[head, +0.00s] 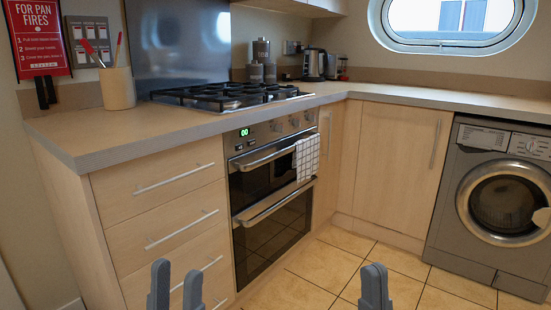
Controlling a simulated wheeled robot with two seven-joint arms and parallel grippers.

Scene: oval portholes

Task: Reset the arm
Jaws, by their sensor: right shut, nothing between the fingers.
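My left gripper (177,277) shows at the bottom of the head view, left of centre. Its two grey fingers point up and stand apart with nothing visible between them, in front of the drawer fronts. My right gripper (375,284) shows at the bottom, right of centre, over the tiled floor. Its fingers are together and hold nothing. Both grippers appear clear of the furniture. Most of both arms is outside the picture.
The worktop (130,134) carries a utensil pot (117,89), a gas hob (230,95) and a kettle (314,65). Below are drawers (168,208), an oven (270,175) with a checked towel (306,159), and a washing machine (497,195). The tiled floor (300,285) is clear.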

